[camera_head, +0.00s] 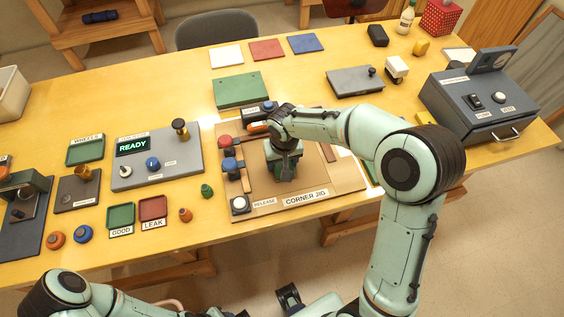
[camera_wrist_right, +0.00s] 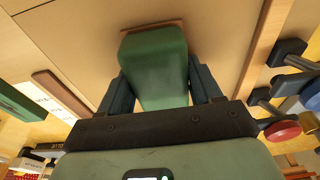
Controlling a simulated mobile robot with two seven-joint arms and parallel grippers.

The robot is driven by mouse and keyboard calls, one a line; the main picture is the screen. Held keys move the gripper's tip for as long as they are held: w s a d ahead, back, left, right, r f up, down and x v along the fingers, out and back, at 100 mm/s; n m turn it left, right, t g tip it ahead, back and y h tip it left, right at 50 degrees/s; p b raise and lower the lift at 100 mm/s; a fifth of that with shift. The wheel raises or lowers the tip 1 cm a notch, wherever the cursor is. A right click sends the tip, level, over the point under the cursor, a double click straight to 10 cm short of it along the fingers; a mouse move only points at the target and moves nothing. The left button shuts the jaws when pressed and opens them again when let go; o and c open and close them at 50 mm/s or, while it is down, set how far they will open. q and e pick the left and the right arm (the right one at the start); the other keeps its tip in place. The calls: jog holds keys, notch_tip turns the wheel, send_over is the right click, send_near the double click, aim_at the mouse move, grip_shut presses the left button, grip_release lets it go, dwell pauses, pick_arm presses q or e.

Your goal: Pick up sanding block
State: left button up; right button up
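The sanding block is a green block (camera_wrist_right: 155,62) with a thin brown base, seen in the right wrist view between the two fingers of my right gripper (camera_wrist_right: 163,92). The fingers lie against its two sides with no clear gap, so the gripper looks shut on it. In the head view my right gripper (camera_head: 284,152) points down over the corner jig board (camera_head: 262,208), and the block is mostly hidden under it. I cannot tell whether the block touches the board. My left arm shows at the bottom left; its gripper is not clear.
Red and blue clamps (camera_head: 229,164) stand left of my right gripper on the jig. A grey READY panel (camera_head: 183,166) lies farther left. A green box (camera_head: 237,90) is behind the jig, and a dark test machine (camera_head: 480,105) stands at the right. The table's front right is clear.

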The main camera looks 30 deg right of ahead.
pick_arm(q)
jog(key=shift+r, duration=0.1)
pick_arm(e)
jog(key=shift+r, duration=0.1)
jog(key=shift+r+p, duration=0.2)
jog(key=shift+p, duration=0.1)
pick_arm(q)
jog(key=r+p, duration=0.1)
jog(key=w+r, duration=0.1)
jog(key=w+r+p, duration=0.1)
jog(key=shift+r+p, duration=0.3)
pick_arm(e)
notch_tip(320, 180, up, 20)
jog(key=o, duration=0.4)
jog(key=shift+c, duration=1.1)
pick_arm(q)
jog(key=shift+s, duration=0.1)
pick_arm(e)
jog(key=shift+f, duration=0.1)
